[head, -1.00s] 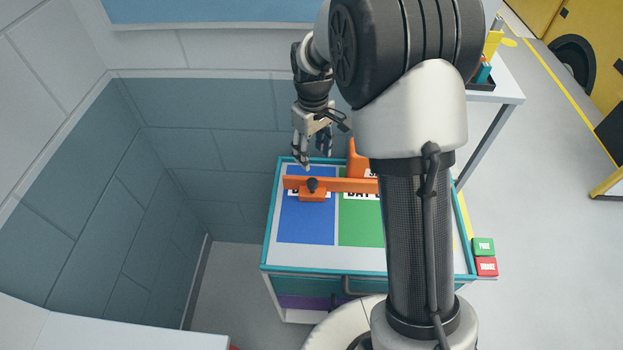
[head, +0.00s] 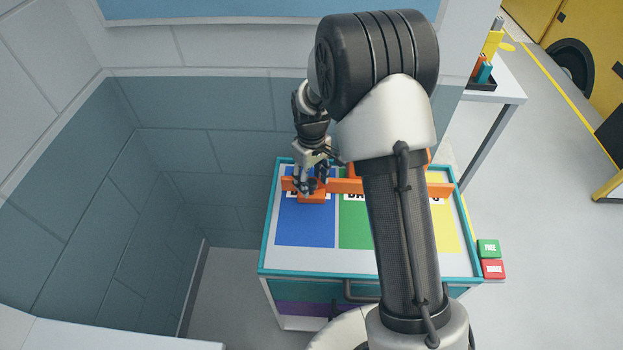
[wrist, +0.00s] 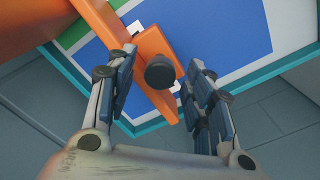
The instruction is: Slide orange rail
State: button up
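The orange rail (head: 346,186) runs left to right across the colored bench top. An orange carriage block (head: 312,197) sits on it over the blue panel at the left. In the wrist view, the block (wrist: 153,48) carries a round black knob (wrist: 160,72). My gripper (head: 312,186) is over the block in the head view and hides the knob there. In the wrist view my gripper (wrist: 160,95) is open, with the knob between and ahead of its fingers. I see a gap on both sides of the knob.
The bench top (head: 330,262) has blue (head: 305,225), green (head: 354,228) and yellow (head: 446,235) panels; my arm hides part of it. Green (head: 488,248) and red (head: 493,269) buttons sit at its right. A wall (head: 215,150) stands behind and left. A white table (head: 507,92) is back right.

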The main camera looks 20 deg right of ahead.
grip_shut()
dwell(0.4)
